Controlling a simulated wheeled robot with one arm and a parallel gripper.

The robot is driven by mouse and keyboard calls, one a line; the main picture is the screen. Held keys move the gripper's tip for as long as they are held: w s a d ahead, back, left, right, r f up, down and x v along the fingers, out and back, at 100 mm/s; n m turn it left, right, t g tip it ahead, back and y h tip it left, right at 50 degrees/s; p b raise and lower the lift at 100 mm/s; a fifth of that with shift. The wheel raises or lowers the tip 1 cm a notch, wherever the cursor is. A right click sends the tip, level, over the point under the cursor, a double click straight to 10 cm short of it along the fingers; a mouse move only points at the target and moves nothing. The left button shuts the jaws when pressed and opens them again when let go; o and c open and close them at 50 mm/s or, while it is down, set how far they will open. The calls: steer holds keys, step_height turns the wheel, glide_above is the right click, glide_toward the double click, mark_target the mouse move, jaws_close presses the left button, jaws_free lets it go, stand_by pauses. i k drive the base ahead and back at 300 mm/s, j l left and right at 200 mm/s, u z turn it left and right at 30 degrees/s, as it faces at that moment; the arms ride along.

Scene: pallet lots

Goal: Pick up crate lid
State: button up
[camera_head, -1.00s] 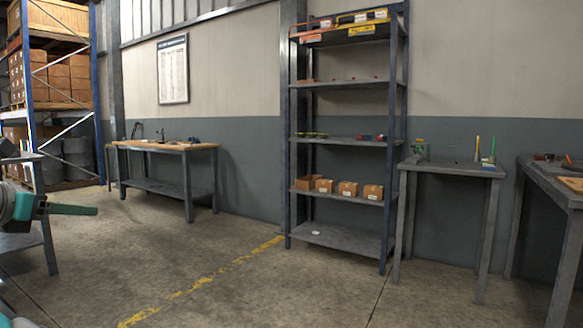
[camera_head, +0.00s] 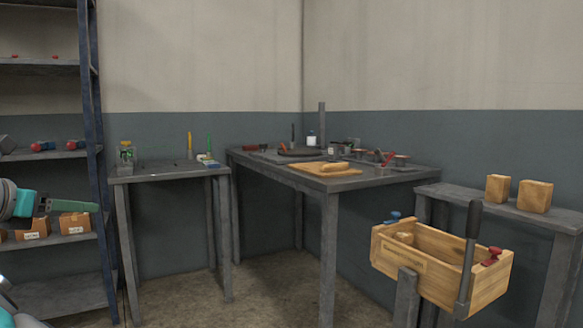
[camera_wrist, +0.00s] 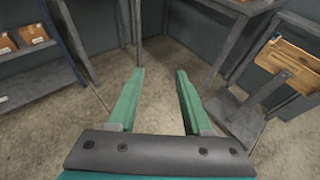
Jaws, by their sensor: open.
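A flat light-wood board (camera_head: 312,171) with a rounded wooden piece on top lies on the dark corner table; it looks like the crate lid, though I cannot be sure. An open-topped wooden crate (camera_head: 425,272) stands at the right, with a blue knob and a red knob on it. The crate also shows at the right of the wrist view (camera_wrist: 290,60). My gripper (camera_wrist: 160,72) is open, with bare floor between its green fingers. It is far from the board and the crate. One finger shows at the left edge of the head view.
The corner table (camera_head: 345,184) also holds several small tools. A small grey table (camera_head: 168,172) stands left of it, and a shelf rack (camera_head: 92,150) further left. A grey bench (camera_head: 455,192) at the right holds two wooden blocks. Floor ahead is clear.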

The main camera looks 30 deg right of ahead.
mark_target(322, 169)
steer(key=i+l+z, duration=0.2)
steer(key=z, duration=0.2)
steer(key=i+l+z, duration=0.1)
steer(key=i+z, duration=0.5)
steer(key=z, duration=0.25)
steer(key=i+j+z, duration=0.1)
steer(key=i+z, duration=0.3)
steer(key=k, duration=0.1)
